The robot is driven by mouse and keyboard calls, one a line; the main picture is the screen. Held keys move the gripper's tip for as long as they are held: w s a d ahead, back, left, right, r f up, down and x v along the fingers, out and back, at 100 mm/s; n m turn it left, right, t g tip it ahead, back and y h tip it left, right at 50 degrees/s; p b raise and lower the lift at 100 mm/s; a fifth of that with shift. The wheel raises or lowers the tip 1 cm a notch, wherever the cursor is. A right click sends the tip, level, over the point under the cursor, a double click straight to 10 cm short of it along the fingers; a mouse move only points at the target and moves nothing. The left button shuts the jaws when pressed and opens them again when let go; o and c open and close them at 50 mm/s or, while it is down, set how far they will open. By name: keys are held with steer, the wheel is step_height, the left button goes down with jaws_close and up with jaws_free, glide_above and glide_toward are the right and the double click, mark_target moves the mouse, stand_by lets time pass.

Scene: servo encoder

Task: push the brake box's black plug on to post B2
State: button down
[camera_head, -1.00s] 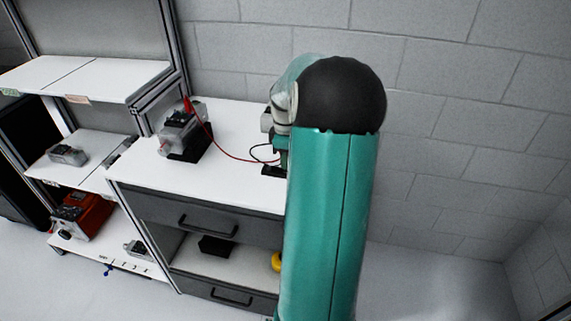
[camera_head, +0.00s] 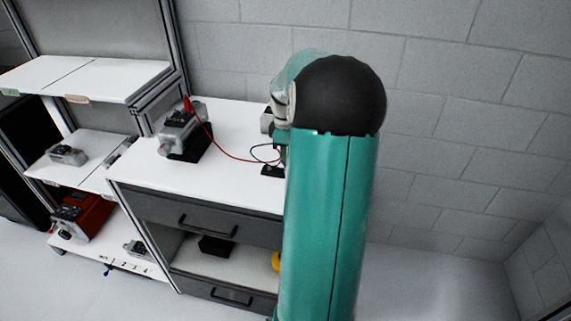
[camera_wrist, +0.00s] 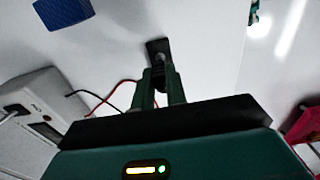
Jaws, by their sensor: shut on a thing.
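The brake box (camera_wrist: 35,115) is a pale box with a small dark display, at the left of the wrist view. A black lead and a red lead run from it toward my gripper (camera_wrist: 160,80). The jaws are shut on a small dark thing that looks like the black plug (camera_wrist: 160,76); it is mostly hidden between the fingers. A dark block with a round grey spot (camera_wrist: 157,47) lies just beyond the fingertips. I cannot tell whether they touch. In the head view my arm hides most of the gripper. I cannot make out post B2.
A grey motor unit on a black block (camera_head: 190,150) stands left on the white bench (camera_head: 235,180). A red plug (camera_head: 187,104) stands up on it, with its red lead trailing right. The wall is close behind. A blue block (camera_wrist: 62,12) shows in the wrist view.

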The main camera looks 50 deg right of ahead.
steer(key=shift+r, duration=1.75)
